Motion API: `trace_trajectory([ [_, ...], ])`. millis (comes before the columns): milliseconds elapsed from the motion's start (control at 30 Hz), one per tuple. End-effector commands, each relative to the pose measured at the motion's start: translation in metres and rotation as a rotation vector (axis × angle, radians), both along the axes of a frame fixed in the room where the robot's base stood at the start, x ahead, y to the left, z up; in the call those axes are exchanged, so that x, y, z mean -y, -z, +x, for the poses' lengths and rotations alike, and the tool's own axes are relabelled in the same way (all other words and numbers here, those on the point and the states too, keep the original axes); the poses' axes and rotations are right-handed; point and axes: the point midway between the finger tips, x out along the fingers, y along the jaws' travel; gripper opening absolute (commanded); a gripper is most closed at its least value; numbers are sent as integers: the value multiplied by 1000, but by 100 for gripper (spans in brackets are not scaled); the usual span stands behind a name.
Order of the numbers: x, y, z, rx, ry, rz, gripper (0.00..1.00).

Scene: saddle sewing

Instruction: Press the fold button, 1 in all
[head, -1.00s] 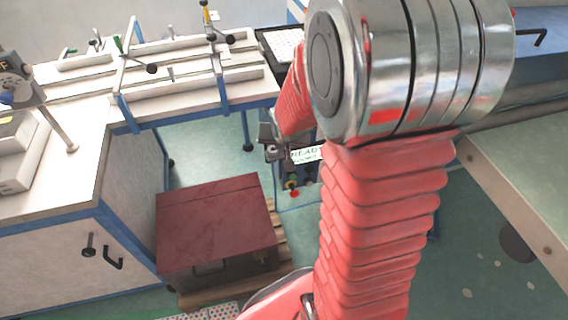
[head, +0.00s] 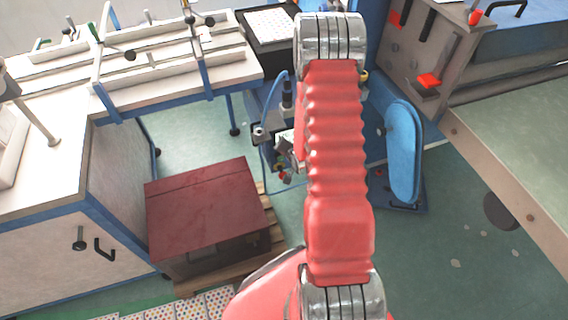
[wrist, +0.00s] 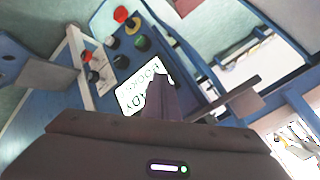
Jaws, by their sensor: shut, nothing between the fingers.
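I cannot tell which button is the fold button. My gripper (wrist: 163,82) is shut and empty, in front of the display, with the button row beyond its tip. I cannot tell if it touches the panel. In the head view the panel's coloured buttons (head: 283,174) show beside my red arm, which hides much of the panel.
A dark red box (head: 205,210) stands on a wooden pallet (head: 272,215) left of the panel. A white worktable (head: 110,160) with blue edging and rails is at the left. A blue padded part (head: 402,150) stands right of my arm.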

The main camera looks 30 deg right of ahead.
Motion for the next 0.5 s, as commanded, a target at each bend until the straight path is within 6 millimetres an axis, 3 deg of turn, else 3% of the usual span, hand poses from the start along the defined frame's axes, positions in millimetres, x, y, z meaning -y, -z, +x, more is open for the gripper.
trace_trajectory([
  [100, 5, 26, -5, 65, 52, 59, 0],
  [500, 7, 92, -34, 317, 219, 283, 0],
])
